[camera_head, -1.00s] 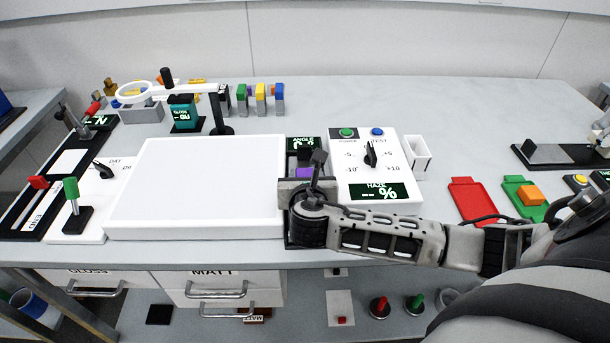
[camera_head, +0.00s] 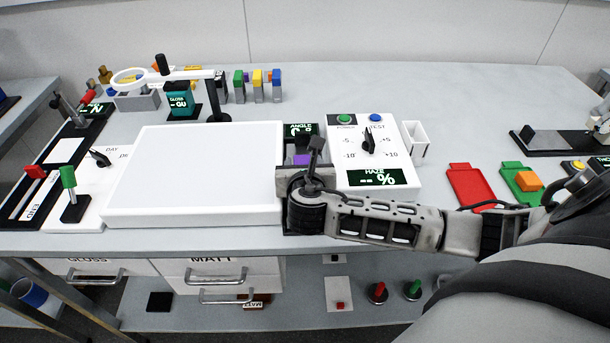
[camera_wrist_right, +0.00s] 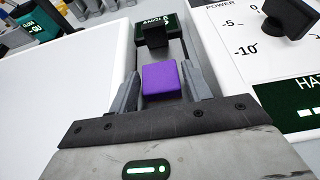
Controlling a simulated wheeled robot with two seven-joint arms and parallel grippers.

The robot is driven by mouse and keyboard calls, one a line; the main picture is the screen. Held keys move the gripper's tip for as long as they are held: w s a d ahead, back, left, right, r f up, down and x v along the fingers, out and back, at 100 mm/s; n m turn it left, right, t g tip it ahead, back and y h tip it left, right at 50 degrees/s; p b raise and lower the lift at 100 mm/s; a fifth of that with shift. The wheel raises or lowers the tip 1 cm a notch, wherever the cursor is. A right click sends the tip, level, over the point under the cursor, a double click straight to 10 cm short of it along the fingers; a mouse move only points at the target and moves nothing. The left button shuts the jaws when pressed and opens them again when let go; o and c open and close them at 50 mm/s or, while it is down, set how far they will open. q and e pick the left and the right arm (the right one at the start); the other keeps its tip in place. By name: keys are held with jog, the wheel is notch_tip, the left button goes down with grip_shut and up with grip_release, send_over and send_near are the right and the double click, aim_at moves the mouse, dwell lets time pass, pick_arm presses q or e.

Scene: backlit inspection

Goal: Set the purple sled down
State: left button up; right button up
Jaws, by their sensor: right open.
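The purple sled (camera_head: 302,160) is a small purple block in the narrow gap between the white light panel (camera_head: 195,172) and the haze meter box (camera_head: 372,150). It sits on a dark track that runs toward the ANGLE display (camera_head: 301,130). My right gripper (camera_head: 303,172) is over the near part of this track and hides much of it. In the right wrist view the purple sled (camera_wrist_right: 161,80) lies between the two spread grey fingers of my right gripper (camera_wrist_right: 160,90), with gaps at its sides. My left gripper is not in view.
A green lever (camera_head: 69,178) and a red lever (camera_head: 35,172) stand at the left. A white open cup (camera_head: 415,140), a red tray (camera_head: 470,186) and a green tray (camera_head: 520,181) with an orange block are at the right.

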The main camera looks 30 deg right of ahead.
jog(key=v, duration=1.1)
jog(key=shift+s+a+r, duration=0.15)
jog(key=shift+s+r, duration=0.15)
